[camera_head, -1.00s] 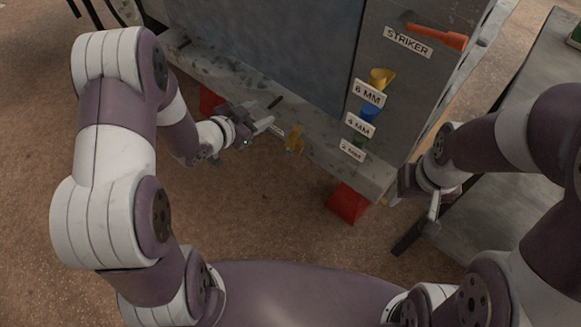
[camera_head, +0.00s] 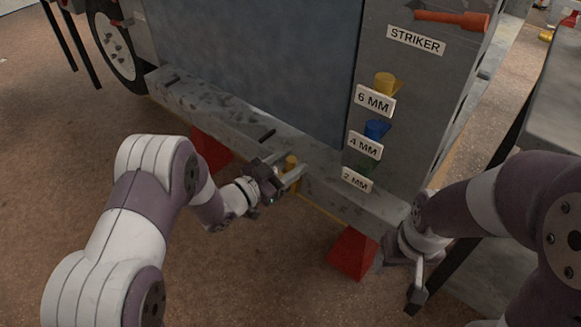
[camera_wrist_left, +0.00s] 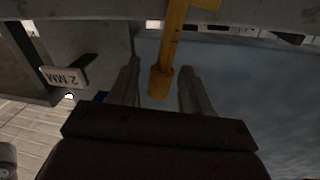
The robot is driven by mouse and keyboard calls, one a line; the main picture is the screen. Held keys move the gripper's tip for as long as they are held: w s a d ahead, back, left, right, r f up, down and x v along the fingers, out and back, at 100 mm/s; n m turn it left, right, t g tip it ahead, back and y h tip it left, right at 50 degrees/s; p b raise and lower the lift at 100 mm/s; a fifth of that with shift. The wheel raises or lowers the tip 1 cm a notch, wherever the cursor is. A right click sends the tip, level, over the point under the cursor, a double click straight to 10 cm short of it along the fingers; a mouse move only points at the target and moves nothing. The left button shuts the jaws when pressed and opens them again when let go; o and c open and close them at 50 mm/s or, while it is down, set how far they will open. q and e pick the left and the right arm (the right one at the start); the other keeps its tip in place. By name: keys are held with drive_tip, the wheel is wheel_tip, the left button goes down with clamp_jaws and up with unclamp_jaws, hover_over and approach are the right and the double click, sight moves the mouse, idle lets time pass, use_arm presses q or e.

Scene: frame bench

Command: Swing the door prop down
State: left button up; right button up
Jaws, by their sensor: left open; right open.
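The door prop is a yellow bar (camera_head: 291,162) at the lower ledge of the grey cabinet, partly hidden behind my left gripper. In the left wrist view the yellow bar (camera_wrist_left: 173,45) comes down from the top edge, and its thicker end (camera_wrist_left: 160,84) lies between the two fingers, with a gap visible on each side. My left gripper (camera_head: 288,174) is open around that end; it also shows in the left wrist view (camera_wrist_left: 162,90). My right gripper (camera_head: 418,280) is open and empty, low at the right near a red block, away from the prop.
The cabinet has a large blue-grey panel (camera_head: 255,65). Its right post carries labels, coloured cups (camera_head: 376,130) and an orange striker (camera_head: 452,20). Red blocks (camera_head: 353,253) stand under the ledge. A dark table (camera_head: 545,125) is at the right. Brown floor is clear in front.

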use_arm(q)
drive_tip(key=shift+w+d, duration=0.2)
drive_tip(key=shift+c, duration=0.3)
clamp_jaws()
